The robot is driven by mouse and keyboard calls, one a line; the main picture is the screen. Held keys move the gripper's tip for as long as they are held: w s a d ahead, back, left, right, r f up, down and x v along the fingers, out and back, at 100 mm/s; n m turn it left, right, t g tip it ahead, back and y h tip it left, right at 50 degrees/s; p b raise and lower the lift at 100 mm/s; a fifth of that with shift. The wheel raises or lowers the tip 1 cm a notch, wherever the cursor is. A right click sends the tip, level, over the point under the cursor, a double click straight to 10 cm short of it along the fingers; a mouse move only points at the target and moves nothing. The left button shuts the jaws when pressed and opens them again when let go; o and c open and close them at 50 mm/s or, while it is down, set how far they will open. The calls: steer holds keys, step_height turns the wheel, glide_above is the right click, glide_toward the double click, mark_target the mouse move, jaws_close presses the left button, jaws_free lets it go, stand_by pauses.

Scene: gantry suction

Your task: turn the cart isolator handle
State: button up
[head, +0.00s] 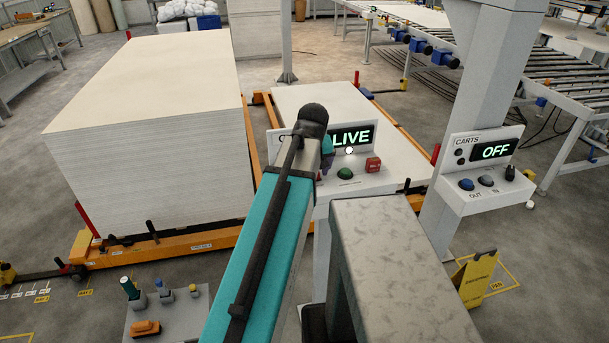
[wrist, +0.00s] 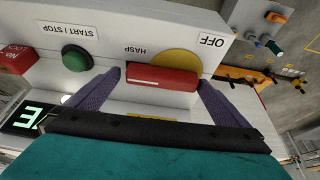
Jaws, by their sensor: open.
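The isolator handle is a red bar (wrist: 162,77) over a yellow disc (wrist: 183,63) on the white LIVE console, between the OFF and HASP labels in the wrist view. It lies crosswise in that view. My gripper (wrist: 159,79) is open, with one purple finger at each end of the red bar. Small gaps seem to show; I cannot tell whether either finger touches it. In the head view my gripper (head: 327,152) is at the console's left part, and my arm hides the handle. The console's display (head: 352,136) reads LIVE.
A green start/stop button (head: 345,173) and a red block (head: 373,164) sit right of my gripper on the console. A CARTS box (head: 478,197) reading OFF is further right. A tall board stack (head: 150,140) stands left. A tray (head: 170,318) with small items is lower left.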

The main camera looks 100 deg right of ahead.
steer(key=shift+r, duration=0.15)
steer(key=shift+b+v, duration=0.35)
steer(key=shift+v, duration=0.8)
steer(key=b+v, duration=0.2)
steer(key=v, duration=0.9)
steer(key=shift+s, duration=0.15)
steer(key=shift+r, duration=0.15)
